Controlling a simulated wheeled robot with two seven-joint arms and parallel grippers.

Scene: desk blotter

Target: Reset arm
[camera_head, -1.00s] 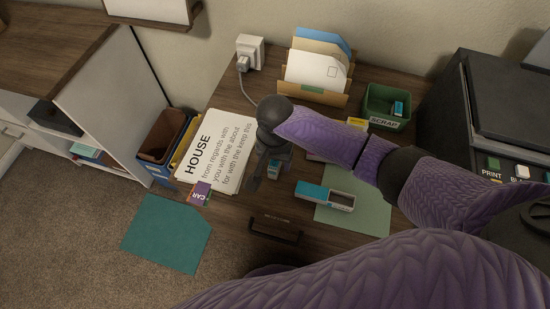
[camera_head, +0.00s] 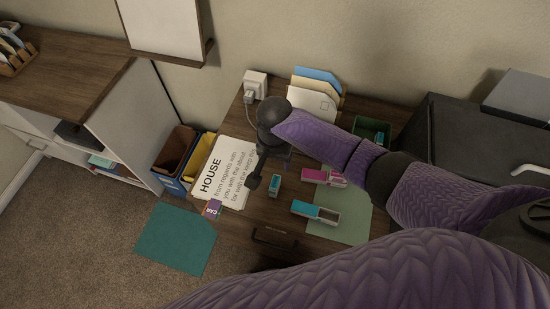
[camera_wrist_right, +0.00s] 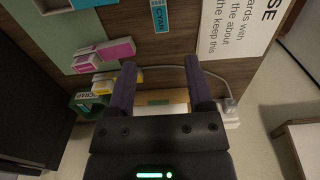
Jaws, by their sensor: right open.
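My right gripper (camera_head: 264,170) is raised over the desk, near the printed HOUSE sheet. In the right wrist view its two fingers (camera_wrist_right: 160,72) are apart with nothing between them. A small cyan cartridge (camera_head: 275,185) stands on the bare wood close to the gripper and apart from it. It also shows in the right wrist view, labelled CYAN (camera_wrist_right: 159,17). My left gripper is not in view.
The HOUSE sheet (camera_head: 223,176) lies left on the desk. A cyan box (camera_head: 315,212) and a magenta box (camera_head: 323,176) sit on a green mat (camera_head: 350,222). A letter holder, green bin (camera_head: 372,131) and dark printer (camera_head: 470,140) stand behind and right.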

